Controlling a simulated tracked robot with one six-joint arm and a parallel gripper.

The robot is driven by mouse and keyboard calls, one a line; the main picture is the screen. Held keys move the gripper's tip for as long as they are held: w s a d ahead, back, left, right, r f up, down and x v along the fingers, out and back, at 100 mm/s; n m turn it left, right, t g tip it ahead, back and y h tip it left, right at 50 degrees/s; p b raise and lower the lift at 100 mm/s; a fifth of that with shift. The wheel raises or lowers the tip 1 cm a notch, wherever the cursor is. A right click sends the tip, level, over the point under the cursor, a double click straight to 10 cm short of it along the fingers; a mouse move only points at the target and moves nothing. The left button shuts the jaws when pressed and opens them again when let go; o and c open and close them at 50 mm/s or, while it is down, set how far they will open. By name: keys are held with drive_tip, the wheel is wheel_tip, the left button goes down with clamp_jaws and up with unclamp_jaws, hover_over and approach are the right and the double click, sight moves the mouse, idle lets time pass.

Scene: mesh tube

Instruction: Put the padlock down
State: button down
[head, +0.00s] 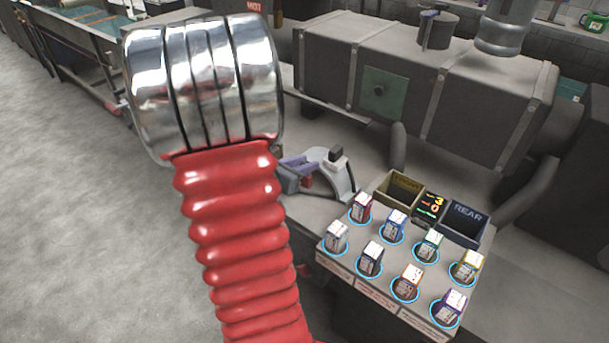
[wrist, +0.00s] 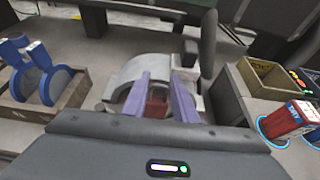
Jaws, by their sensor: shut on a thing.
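My gripper (wrist: 158,100) has two purple fingers, seen from behind in the wrist view. They are shut on a small dark red block (wrist: 157,104), which I take to be the padlock; its shape is mostly hidden by the fingers and the gripper body. A grey arched piece (wrist: 153,68) stands just beyond the fingertips; whether the red block touches it or the bench, I cannot tell. In the head view my gripper (head: 302,165) is small, left of the labelled panel, with a bit of the red block (head: 305,181) showing at the fingers.
A panel (head: 352,264) holds several labelled blocks in blue-ringed spots. Behind them are an olive box (head: 398,189), a display (head: 430,206) and a dark REAR box (head: 465,219). Blue discs (wrist: 57,85) stand in a wooden tray (wrist: 73,107). A large grey tank (head: 335,62) stands behind.

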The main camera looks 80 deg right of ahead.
drive_tip(key=shift+f, duration=0.1)
drive_tip(key=shift+f, duration=2)
drive_tip(key=shift+f, duration=0.1)
drive_tip(key=c, duration=1.4)
unclamp_jaws()
drive_tip(key=shift+c, duration=0.2)
drive_tip(key=v, duration=1.2)
drive_tip(key=shift+r, duration=0.2)
